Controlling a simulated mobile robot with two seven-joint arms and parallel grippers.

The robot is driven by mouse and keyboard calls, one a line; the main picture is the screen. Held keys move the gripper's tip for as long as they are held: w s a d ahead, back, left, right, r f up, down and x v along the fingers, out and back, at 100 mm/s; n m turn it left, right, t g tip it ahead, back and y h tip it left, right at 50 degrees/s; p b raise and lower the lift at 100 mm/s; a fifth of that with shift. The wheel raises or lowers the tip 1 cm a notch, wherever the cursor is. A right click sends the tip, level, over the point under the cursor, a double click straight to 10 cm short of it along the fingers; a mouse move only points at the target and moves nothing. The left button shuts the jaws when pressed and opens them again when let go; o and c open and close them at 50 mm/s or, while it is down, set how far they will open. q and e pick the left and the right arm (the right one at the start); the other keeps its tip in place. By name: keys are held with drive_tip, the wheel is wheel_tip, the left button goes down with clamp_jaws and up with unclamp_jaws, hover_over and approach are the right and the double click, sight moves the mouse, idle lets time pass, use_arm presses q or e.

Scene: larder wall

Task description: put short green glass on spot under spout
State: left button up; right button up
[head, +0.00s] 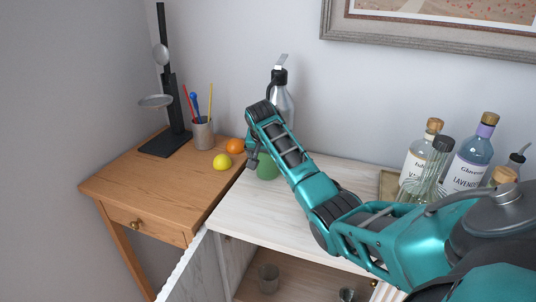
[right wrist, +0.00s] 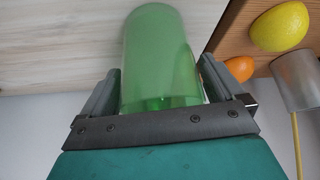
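The short green glass (head: 267,168) is partly hidden behind my right gripper (head: 253,155) in the head view, at the left end of the pale worktop. In the right wrist view the green glass (right wrist: 160,60) fills the space between the two fingers of my right gripper (right wrist: 160,88), with both fingers against its sides. I cannot tell whether it rests on the top or hangs just above it. A silver bottle with a black head and a spout (head: 280,98) stands behind my right arm, its lower part hidden. My left gripper is not in view.
A lemon (head: 222,161), an orange (head: 236,146), a pencil cup (head: 203,134) and a black stand (head: 166,143) are on the wooden table (head: 130,185). Bottles (head: 476,155) stand at the right. Glasses (head: 268,279) sit on the shelf below. The front left worktop is clear.

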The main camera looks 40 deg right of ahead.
drive_tip(key=shift+o, duration=0.3)
drive_tip(key=shift+r, duration=0.2)
drive_tip(key=v, duration=1.2)
drive_tip(key=shift+a+f, duration=0.1)
